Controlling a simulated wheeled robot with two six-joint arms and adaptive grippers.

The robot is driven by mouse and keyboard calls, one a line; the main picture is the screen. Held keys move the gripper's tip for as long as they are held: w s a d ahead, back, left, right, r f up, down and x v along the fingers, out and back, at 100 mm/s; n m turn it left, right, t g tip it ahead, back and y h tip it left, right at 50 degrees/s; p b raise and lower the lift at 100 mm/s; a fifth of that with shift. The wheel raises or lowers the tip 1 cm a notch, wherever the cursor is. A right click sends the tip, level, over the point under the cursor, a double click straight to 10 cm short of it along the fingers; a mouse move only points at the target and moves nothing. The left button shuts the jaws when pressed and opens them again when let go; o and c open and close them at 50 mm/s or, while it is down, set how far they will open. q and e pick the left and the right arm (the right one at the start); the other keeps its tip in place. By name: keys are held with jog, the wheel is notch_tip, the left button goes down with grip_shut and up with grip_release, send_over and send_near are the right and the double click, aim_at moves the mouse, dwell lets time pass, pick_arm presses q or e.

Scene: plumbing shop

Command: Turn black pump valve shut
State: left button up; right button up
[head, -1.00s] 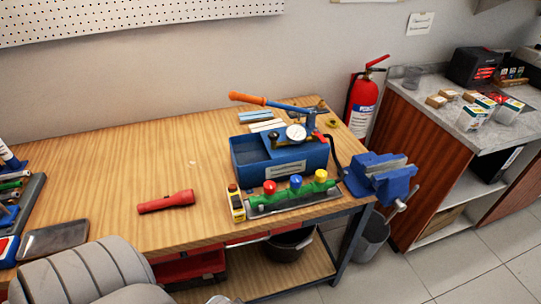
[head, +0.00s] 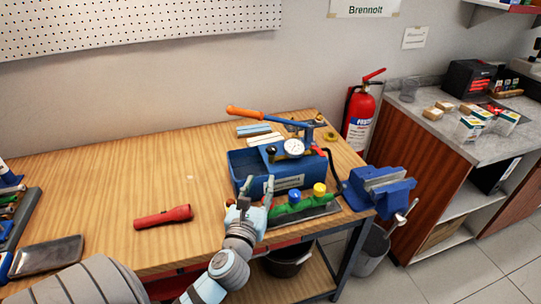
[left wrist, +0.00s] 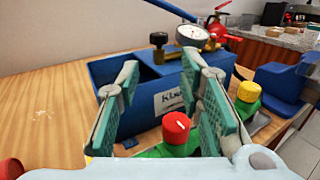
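The blue test pump (head: 262,182) stands on the bench with a round gauge (head: 293,147) and an orange-tipped lever (head: 246,113). A black knob on a brass stem (left wrist: 158,40) shows on the pump in the left wrist view, left of the gauge. My left gripper (head: 255,190) is in front of the pump, over the green manifold (head: 300,206). In the left wrist view its fingers (left wrist: 162,78) are apart with nothing gripped, and the manifold's red knob (left wrist: 176,127) shows between and below them. The black knob is beyond the fingertips. My right gripper is out of view.
A blue vise (head: 380,187) stands at the bench's right end. A red flashlight (head: 163,217) lies to the left. Yellow knob (head: 319,189) and blue knob (head: 294,196) stand on the manifold near my gripper. The bench left of the pump is mostly clear.

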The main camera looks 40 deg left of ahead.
aim_at(269, 153)
pick_arm(q)
jog(key=x, duration=1.4)
jog(key=shift+a+f+b, duration=0.15)
jog(key=shift+f+b, duration=0.05)
jog(key=shift+b, duration=0.15)
jog(key=shift+c, duration=0.4)
grip_shut()
jog(key=shift+s+a+r+p, duration=0.1)
jog(key=shift+r+p, duration=0.1)
jog(key=shift+p, duration=0.2)
jog(key=m+t+h+p, duration=0.1)
jog(key=m+h+p, duration=0.1)
jog(key=h, duration=0.1)
jog(key=shift+a+r, duration=0.1)
jog(key=shift+a, duration=0.05)
jog(key=shift+m+h+p, duration=0.3)
jog(key=shift+m+h, duration=0.2)
jog(key=shift+h, duration=0.4)
